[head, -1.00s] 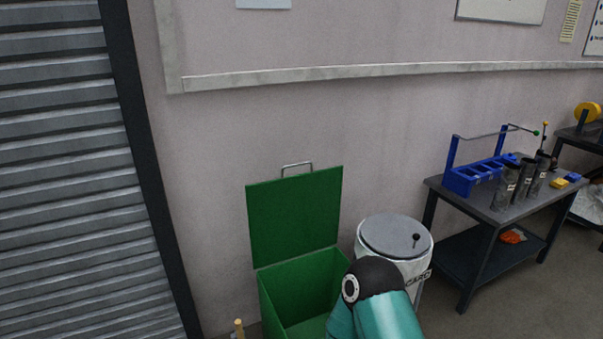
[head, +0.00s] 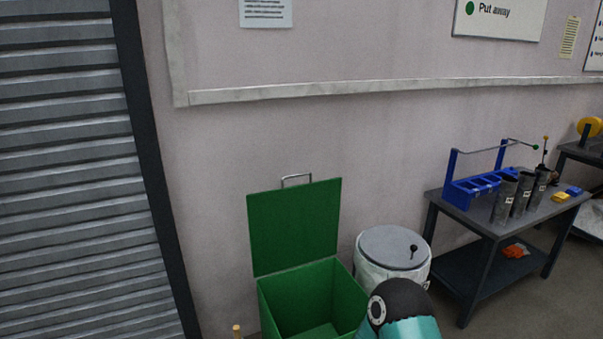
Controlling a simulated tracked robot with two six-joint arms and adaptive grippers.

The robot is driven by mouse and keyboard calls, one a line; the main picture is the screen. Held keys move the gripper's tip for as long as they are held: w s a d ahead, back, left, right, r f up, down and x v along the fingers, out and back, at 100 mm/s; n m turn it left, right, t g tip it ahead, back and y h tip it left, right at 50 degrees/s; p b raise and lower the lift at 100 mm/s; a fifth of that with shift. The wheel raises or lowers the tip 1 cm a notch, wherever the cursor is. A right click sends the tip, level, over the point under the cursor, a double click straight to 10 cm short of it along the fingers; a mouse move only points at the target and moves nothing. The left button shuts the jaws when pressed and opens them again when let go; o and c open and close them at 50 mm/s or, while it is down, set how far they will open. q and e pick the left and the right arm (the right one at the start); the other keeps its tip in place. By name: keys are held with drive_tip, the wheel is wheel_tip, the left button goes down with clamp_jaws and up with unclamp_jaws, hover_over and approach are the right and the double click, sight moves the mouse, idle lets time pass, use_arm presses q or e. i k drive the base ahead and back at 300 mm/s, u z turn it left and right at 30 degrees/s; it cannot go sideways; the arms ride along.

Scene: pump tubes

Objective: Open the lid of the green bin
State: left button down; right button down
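The green bin (head: 345,292) stands against the wall at the bottom middle of the head view. Its green lid (head: 295,225) is open and stands upright at the back, with a metal handle (head: 296,177) at its top edge. The inside of the bin shows and looks empty as far as I can see. A teal and black link of my own arm (head: 402,308) is low in the view, at the right of the bin. Neither gripper is in view.
A white drum with a grey lid (head: 393,247) stands right of the bin. A dark table (head: 432,194) farther right holds a blue rack (head: 478,188) and several dark tubes. A grey shutter (head: 70,180) is at the left. A yellowish rod tip (head: 237,329) shows left of the bin.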

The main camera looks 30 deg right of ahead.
sight(289, 227)
drive_tip(key=z, duration=0.15)
drive_tip(key=i, duration=1.4)
drive_tip(key=u, duration=0.25)
